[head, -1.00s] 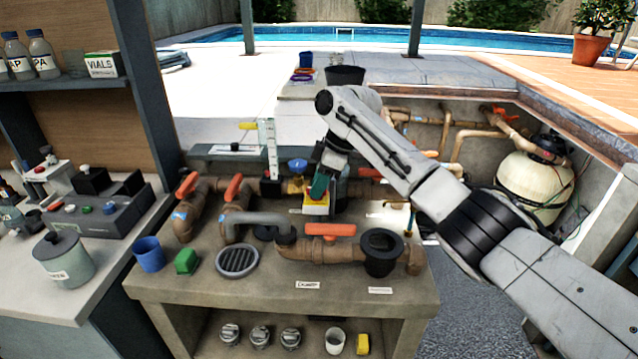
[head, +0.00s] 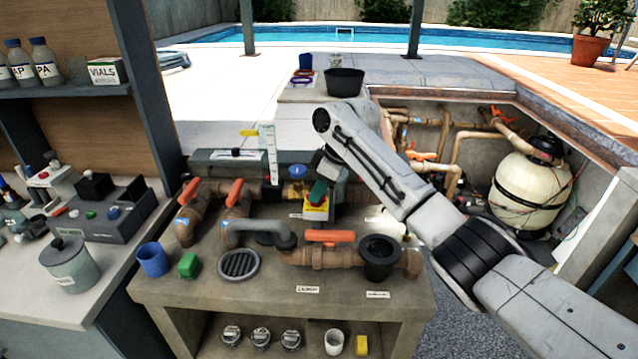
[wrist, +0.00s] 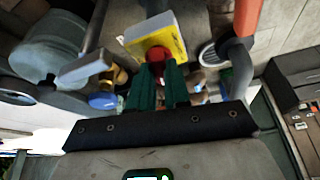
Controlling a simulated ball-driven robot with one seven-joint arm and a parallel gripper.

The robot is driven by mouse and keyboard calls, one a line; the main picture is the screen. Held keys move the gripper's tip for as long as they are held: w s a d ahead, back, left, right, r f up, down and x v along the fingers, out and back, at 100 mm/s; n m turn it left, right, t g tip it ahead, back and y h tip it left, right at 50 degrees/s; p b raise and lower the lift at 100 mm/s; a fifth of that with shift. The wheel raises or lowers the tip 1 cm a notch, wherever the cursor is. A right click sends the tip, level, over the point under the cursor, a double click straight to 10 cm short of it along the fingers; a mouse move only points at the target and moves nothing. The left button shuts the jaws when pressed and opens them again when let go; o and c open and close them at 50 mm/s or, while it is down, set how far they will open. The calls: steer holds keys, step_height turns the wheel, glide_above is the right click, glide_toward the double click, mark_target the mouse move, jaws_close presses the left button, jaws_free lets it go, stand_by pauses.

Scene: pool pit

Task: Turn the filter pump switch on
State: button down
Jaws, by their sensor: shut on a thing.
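The filter pump switch (head: 317,213) is a small yellow and white box at the back of the pipework bench. It also shows in the wrist view (wrist: 160,38), with a red knob (wrist: 157,56) on its face. My gripper (head: 318,193) reaches it from above with green fingers. In the wrist view my gripper (wrist: 158,68) has its fingertips on either side of the red knob and is shut on it. The fingers partly cover the knob, and its exact turn angle cannot be told. In the head view my fingers hide the knob.
Brown pipes with orange-handled valves (head: 331,237) crowd the bench (head: 270,295) around the switch. A blue cup (head: 152,259), green block (head: 188,265) and round grate (head: 239,264) lie at the front left. A black-rimmed pot (head: 379,257) stands at right.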

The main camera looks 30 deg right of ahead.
steer(key=m+p, duration=0.1)
steer(key=m+h+p, duration=0.1)
steer(key=m, duration=0.1)
steer(key=m+p, duration=0.1)
steer(key=shift+s+a+f+m+t+h+p, duration=0.1)
steer(key=shift+s+a+m+t+h+p, duration=0.05)
steer(key=shift+a+m+t+h+p, duration=0.2)
steer(key=m+h+p, duration=0.1)
steer(key=m+p, duration=0.1)
steer(key=m, duration=0.1)
steer(key=shift+f+m+t, duration=0.1)
steer(key=shift+m+t, duration=0.15)
steer(key=m+h+p, duration=0.1)
steer(key=m, duration=0.2)
steer(key=shift+a+f+h, duration=0.1)
steer(key=shift+h, duration=0.15)
steer(key=shift+m+h, duration=0.7)
steer(key=shift+m, duration=1.3)
steer(key=c, duration=1.2)
jaws_free()
steer(key=shift+f, duration=0.1)
steer(key=shift+o, duration=0.6)
